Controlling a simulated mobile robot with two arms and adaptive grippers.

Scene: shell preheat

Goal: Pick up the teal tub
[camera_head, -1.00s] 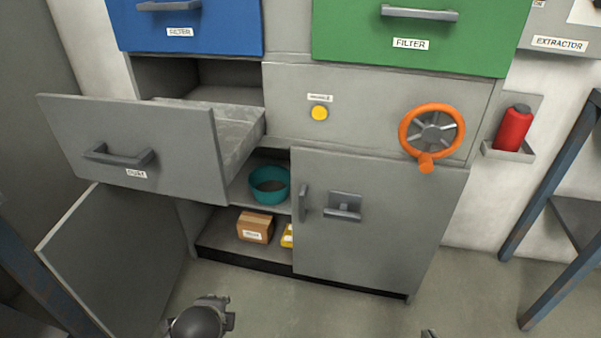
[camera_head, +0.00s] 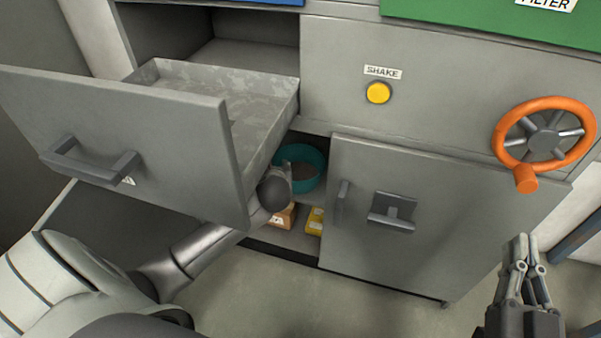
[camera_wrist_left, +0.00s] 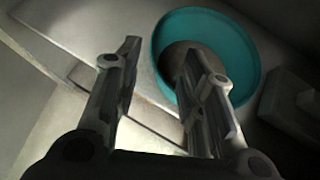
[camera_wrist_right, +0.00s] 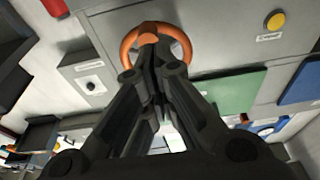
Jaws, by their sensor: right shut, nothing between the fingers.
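The teal tub (camera_head: 314,160) stands upright on the shelf inside the open lower cabinet, with brownish grey contents. It also shows in the left wrist view (camera_wrist_left: 240,55). My left gripper (camera_wrist_left: 154,54) is open. In that view its right finger overlaps the tub's inside and its left finger is outside, with the near rim between them; I cannot tell whether they touch it. My right gripper (camera_head: 521,243) is shut and empty, in front of the cabinet at the right.
The grey drawer (camera_head: 150,130) is pulled out just above my left arm. A cardboard box (camera_head: 284,216) and a yellow item (camera_head: 315,221) lie below the tub. The closed right door (camera_head: 400,240) bounds the opening. An orange handwheel (camera_head: 545,142) is at the right.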

